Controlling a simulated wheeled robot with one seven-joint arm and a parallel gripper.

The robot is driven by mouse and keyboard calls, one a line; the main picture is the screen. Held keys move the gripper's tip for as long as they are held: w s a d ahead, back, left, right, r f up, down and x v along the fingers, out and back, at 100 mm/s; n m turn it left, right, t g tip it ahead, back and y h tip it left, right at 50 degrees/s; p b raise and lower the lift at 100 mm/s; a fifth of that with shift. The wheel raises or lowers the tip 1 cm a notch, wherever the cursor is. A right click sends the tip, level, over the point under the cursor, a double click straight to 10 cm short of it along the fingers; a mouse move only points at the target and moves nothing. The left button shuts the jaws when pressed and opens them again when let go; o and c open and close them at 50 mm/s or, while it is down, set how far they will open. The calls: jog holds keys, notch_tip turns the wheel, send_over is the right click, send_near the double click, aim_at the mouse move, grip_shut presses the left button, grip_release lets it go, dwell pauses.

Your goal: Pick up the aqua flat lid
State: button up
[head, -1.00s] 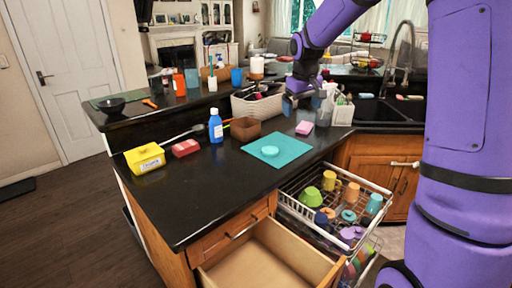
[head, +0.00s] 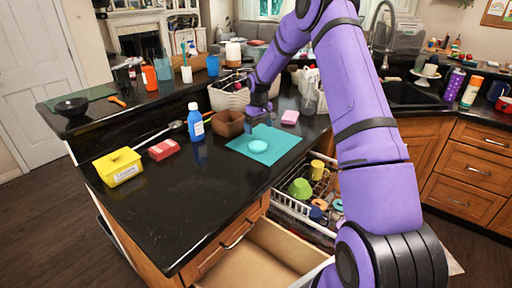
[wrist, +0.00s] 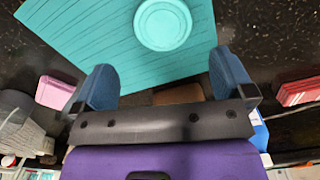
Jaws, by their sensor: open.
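The aqua flat lid (head: 258,146) is a small round disc lying flat on a teal mat (head: 283,143) on the black counter. In the wrist view the lid (wrist: 163,24) shows at the top, ahead of and between my two blue fingers. My gripper (head: 255,123) is above the far left edge of the mat, beside the brown box. In the wrist view my gripper (wrist: 163,75) has its fingers wide apart with nothing between them. It is apart from the lid.
A brown box (head: 228,122), a blue bottle (head: 196,125) and a white basket (head: 229,98) stand close to my gripper. A pink sponge (head: 290,117) lies right of the mat. An open drawer (head: 262,255) and a pulled-out dish rack (head: 292,207) are below the counter's edge.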

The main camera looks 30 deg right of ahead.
aim_at(258, 145)
jog(key=f, duration=0.8)
jog(key=shift+w+a+f, duration=0.2)
jog(key=shift+f, duration=0.1)
jog(key=c, duration=0.8)
